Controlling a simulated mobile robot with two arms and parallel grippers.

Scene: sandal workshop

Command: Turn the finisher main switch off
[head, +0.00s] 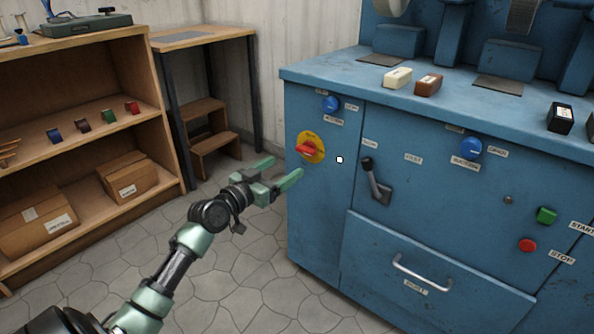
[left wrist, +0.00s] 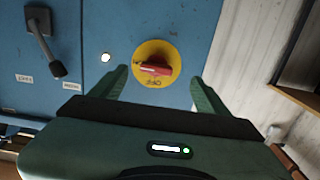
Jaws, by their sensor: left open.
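The finisher main switch is a red rotary handle (head: 306,150) on a round yellow plate (head: 318,140), on the left part of the blue machine's front. In the left wrist view the red handle (left wrist: 155,69) lies roughly crosswise on the yellow plate (left wrist: 153,48), beyond and between my fingers. Lettering on the plate is too small to read. My left gripper (head: 283,169) is open and empty, in front of and slightly below the switch, apparently not touching it. Its two fingers also frame the switch in the left wrist view (left wrist: 160,76). My right gripper is not in view.
A wooden shelf (head: 85,120) stands left. Floor between is clear.

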